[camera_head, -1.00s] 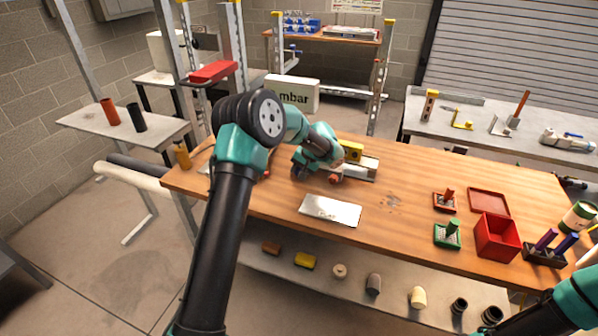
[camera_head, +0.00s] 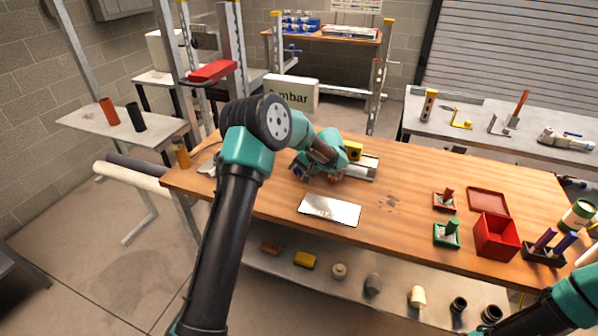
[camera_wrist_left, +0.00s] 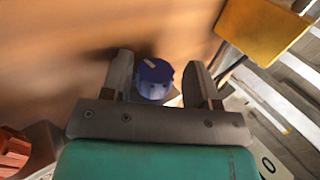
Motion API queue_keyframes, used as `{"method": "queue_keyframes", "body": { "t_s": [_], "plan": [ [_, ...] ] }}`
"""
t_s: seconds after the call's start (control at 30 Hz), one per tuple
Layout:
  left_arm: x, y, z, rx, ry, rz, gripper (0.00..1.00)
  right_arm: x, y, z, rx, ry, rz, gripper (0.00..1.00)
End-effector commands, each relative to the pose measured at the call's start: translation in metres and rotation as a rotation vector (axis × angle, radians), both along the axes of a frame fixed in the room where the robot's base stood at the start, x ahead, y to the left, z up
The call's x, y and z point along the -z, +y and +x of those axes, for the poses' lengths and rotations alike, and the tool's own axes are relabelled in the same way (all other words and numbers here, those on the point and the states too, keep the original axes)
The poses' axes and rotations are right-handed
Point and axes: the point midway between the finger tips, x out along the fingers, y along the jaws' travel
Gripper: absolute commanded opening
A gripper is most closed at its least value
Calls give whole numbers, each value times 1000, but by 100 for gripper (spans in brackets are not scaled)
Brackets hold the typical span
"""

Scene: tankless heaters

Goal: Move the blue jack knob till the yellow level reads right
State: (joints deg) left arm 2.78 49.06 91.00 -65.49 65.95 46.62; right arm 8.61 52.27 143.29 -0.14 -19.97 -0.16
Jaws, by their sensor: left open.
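In the left wrist view the blue knob (camera_wrist_left: 153,78) is between the two fingers of my open left gripper (camera_wrist_left: 160,75), with a pale mark on its top. I cannot tell whether a finger touches it. A yellow block (camera_wrist_left: 262,38), likely the level, sits at the upper right beside a metal rail. In the head view the yellow piece (camera_head: 354,151) shows behind my left gripper (camera_head: 303,172), and the knob is hidden by the gripper. The level's reading is not visible. Only part of my right arm shows at the lower right; its gripper is out of frame.
An orange-red knob (camera_wrist_left: 12,150) is at the left of the wrist view. On the bench lie a shiny metal plate (camera_head: 330,210), a red bin (camera_head: 497,237) and small red and green trays (camera_head: 446,235). The wood between plate and trays is mostly clear.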

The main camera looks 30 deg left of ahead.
Motion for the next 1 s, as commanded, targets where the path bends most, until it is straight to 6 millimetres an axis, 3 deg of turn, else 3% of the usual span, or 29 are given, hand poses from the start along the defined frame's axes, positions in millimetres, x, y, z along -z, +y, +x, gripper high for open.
{"method": "queue_keyframes", "body": {
  "t_s": [0.47,1.0],
  "plan": [
    [3,-2,0,3,-2,-56,62,0,0,0,0,0,0,63],
    [-1,3,0,1,-57,-399,62,0,0,0,0,0,0,63]
  ]
}}
